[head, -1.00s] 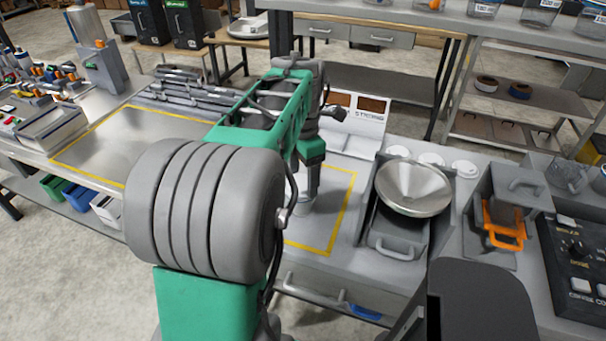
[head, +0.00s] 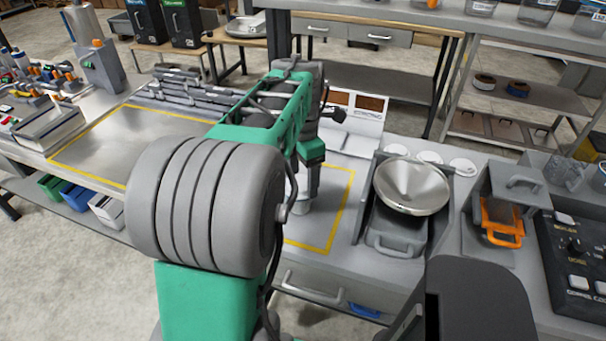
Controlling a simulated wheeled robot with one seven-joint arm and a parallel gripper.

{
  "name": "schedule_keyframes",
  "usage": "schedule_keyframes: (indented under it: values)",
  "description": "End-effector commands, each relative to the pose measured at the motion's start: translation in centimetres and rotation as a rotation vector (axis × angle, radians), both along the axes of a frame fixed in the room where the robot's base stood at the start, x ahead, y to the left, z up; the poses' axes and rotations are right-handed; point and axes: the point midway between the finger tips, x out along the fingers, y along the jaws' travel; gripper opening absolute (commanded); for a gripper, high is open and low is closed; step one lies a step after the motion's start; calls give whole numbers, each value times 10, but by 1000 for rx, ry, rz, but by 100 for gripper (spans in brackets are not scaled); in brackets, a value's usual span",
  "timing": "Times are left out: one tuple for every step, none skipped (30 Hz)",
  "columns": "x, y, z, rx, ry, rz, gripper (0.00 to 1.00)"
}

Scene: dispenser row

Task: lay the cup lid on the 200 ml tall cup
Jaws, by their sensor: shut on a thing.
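My gripper (head: 309,187) points down over the yellow-outlined area of the bench, mostly hidden by my arm. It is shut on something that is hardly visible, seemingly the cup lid. A small pale grey shape (head: 296,207) shows just below and left of the gripper. It may be the top of the tall cup, but most of it is behind my arm. I cannot tell whether the lid touches the cup. Several white round lids (head: 430,157) lie in a row behind the metal funnel.
A metal funnel bowl (head: 411,186) stands right of the outlined area, over a grey drawer. The outlined area's left part is bare.

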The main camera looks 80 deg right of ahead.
Motion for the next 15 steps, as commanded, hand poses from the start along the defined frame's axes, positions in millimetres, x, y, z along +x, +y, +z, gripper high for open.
schedule_keyframes:
  values:
    - [0,0,0,0,0,0,36]
    - [0,0,0,0,0,0,36]
    - [0,0,0,0,0,0,36]
    - [0,0,0,0,0,0,36]
    - [0,0,0,0,0,0,74]
    - [0,0,0,0,0,0,77]
    - [0,0,0,0,0,0,80]
    - [0,0,0,0,0,0,82]
    - [0,0,0,0,0,0,86]
    - [0,0,0,0,0,0,88]
    - [0,0,0,0,0,0,91]
    - [0,0,0,0,0,0,94]
    - [0,0,0,0,0,0,96]
    - [0,0,0,0,0,0,98]
    - [0,0,0,0,0,0,98]
